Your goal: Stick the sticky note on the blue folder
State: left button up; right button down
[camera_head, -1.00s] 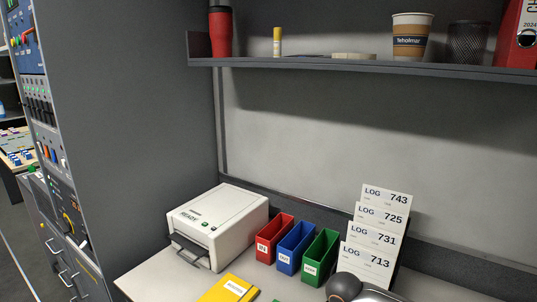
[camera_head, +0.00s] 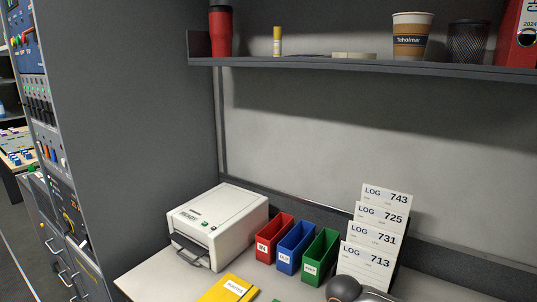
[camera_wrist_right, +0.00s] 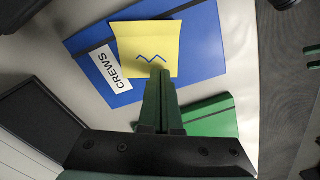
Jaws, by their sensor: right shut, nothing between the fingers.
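The blue folder (camera_wrist_right: 205,50) lies on the light desk in the right wrist view, with a white label reading CREWS and a dark band. The yellow sticky note (camera_wrist_right: 135,48), with a blue zigzag mark, lies over the folder's middle and partly covers the label's edge. Its far edge looks slightly creased or lifted. My right gripper (camera_wrist_right: 161,76) is shut and empty, its fingertips over the note's near edge. I cannot tell whether they touch it. My left gripper is not in view. The blue folder and note do not show in the head view.
A green folder (camera_wrist_right: 210,118) lies beside the blue one. On the desk stand a white printer (camera_head: 218,222), red, blue and green bins (camera_head: 295,247), and a rack of LOG cards (camera_head: 375,235). A yellow folder (camera_head: 228,290) lies in front. A shelf (camera_head: 360,66) hangs above.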

jog(key=shift+f, duration=0.45)
dwell(0.4)
jog(key=shift+r+p, duration=2.55)
jog(key=shift+p, duration=0.5)
